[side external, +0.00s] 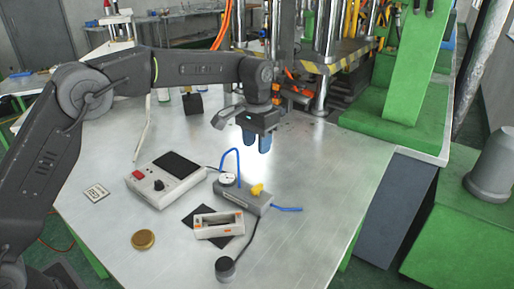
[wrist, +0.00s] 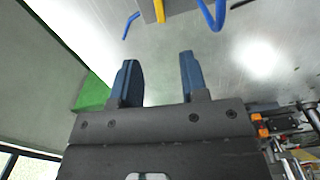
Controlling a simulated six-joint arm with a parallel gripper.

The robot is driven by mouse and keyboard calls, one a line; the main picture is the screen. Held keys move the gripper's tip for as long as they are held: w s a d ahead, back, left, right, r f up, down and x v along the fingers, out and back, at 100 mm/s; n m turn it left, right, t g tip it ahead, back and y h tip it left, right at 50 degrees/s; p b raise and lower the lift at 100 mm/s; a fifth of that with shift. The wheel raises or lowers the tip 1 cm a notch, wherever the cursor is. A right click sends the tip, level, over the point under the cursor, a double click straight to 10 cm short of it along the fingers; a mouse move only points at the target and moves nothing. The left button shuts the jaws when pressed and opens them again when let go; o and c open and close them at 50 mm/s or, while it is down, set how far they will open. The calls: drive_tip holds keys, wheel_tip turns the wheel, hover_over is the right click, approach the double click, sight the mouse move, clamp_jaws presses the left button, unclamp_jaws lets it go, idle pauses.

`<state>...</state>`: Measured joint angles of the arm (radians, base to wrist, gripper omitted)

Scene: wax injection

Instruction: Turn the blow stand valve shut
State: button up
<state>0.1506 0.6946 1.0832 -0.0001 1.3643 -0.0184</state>
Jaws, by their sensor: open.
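The blow stand (side external: 241,197) is a grey block on the metal table with a round white gauge, a blue tube looping up and a blue hose at its right end. Its yellow valve handle (side external: 257,189) sits on top, right of the gauge. The yellow handle (wrist: 160,11) also shows at the top edge of the wrist view, cut off by the frame. My gripper (side external: 258,146) hangs above and behind the stand, fingers pointing down, apart from it. In the wrist view my gripper (wrist: 156,75) has its two blue fingers spread, with nothing between them.
A control box (side external: 166,178) with a red button and black screen stands left of the stand. A white-and-orange holder (side external: 219,225) on a dark pad, a black knob-like piece (side external: 225,268) and a brass disc (side external: 143,240) lie in front. The press (side external: 330,60) stands behind. Table right of the stand is clear.

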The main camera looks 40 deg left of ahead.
sight(257, 186)
drive_tip(key=shift+o, duration=2.4)
drive_tip(key=shift+n, duration=1.2)
drive_tip(key=shift+o, duration=0.2)
drive_tip(key=n, duration=0.4)
drive_tip(key=shift+n, duration=0.4)
wheel_tip(257, 186, down, 14)
drive_tip(key=n, duration=1)
drive_tip(key=shift+n, duration=0.4)
drive_tip(key=shift+c, duration=0.3)
drive_tip(key=c, duration=0.9)
